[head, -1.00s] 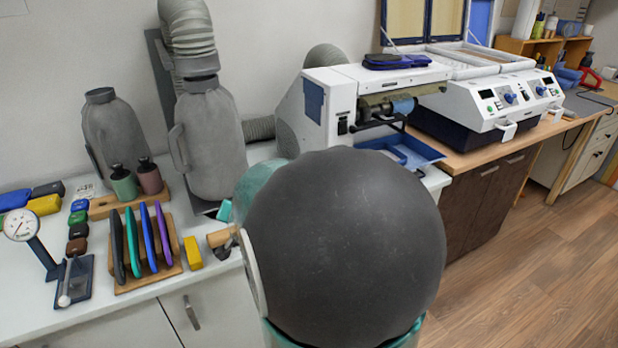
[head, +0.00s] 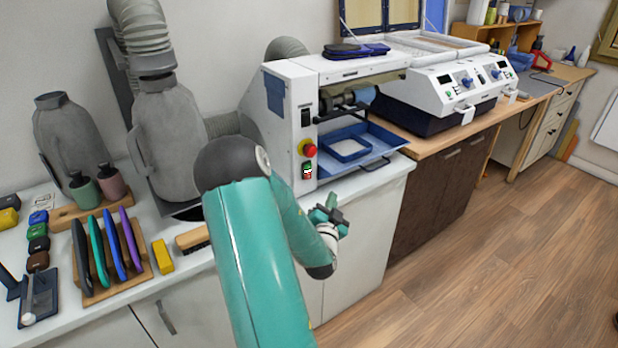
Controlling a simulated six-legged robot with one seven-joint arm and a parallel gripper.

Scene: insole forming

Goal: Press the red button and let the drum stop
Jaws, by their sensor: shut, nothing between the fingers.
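The red button (head: 310,150) sits on a yellow base on the front face of the white grinding machine (head: 292,110). A smaller green and red switch (head: 307,170) is just below it. The drum (head: 350,97) shows in the machine's opening, above a blue tray; I cannot tell whether it turns. My gripper (head: 332,207) is shut and empty, in front of the counter edge. It is below and to the right of the button, apart from it. My teal arm hides part of the counter and the machine's lower left.
A blue tray (head: 375,140) juts out under the drum. Grey bottle-shaped containers (head: 165,130), a rack of coloured insoles (head: 108,250) and a brush (head: 192,239) stand on the left counter. A white heating unit (head: 450,85) is at right. The wooden floor at right is clear.

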